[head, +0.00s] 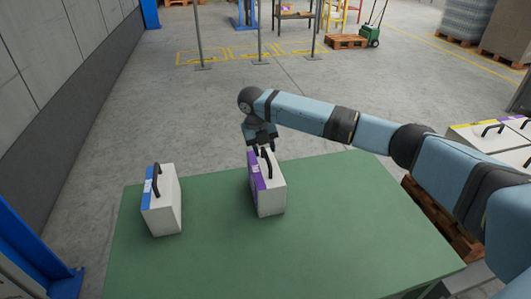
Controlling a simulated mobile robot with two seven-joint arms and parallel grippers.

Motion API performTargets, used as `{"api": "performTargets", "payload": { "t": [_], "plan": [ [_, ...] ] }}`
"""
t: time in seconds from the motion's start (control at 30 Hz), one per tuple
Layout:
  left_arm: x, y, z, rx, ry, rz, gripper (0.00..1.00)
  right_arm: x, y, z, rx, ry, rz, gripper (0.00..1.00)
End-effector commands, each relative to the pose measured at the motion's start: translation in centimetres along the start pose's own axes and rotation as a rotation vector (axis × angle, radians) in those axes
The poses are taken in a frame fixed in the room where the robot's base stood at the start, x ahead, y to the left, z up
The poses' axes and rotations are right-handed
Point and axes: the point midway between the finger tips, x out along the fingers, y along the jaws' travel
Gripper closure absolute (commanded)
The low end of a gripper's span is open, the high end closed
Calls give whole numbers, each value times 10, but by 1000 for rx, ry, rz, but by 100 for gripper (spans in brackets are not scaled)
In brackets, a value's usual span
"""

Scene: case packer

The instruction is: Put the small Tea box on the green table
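The green table (330,240) fills the lower middle of the head view. A white box with a purple stripe and a dark handle (271,199) stands upright on it near the far edge. A white box with a blue stripe and a dark handle (166,216) stands to its left. The print is too small to tell which is the Tea box. My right gripper (263,148) points down at the top of the purple-striped box, with its fingers by the handle. Whether they are closed on the handle is unclear. My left gripper is out of view.
More white boxes with handles, one yellow-striped (468,137), stand at the right edge above a wooden pallet (440,222). A blue post (30,245) stands left of the table. The table's middle and right are clear. My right arm spans above the table's right side.

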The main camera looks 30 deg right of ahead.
Motion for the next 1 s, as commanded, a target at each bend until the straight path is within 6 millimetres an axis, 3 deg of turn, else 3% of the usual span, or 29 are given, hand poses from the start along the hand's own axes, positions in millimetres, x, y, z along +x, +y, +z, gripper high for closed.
{"api": "performTargets", "payload": {
  "t": [0.03,0.2,0.4,0.5,0.57,0.67,0.83,1.0],
  "plan": [
    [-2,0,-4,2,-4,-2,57,-16,0,0,-1,-3,3,60],
    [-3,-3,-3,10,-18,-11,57,-52,0,0,-2,-2,2,60],
    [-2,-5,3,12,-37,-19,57,-81,1,0,-1,0,1,60],
    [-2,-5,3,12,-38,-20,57,-86,2,-1,0,0,2,60],
    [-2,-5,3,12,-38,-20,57,-82,8,-4,8,-4,11,60],
    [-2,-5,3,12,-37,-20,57,-61,32,-19,45,-21,52,60],
    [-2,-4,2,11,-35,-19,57,-7,99,-72,209,-59,225,60],
    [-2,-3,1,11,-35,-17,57,26,159,-136,447,-42,464,60]
  ]
}}
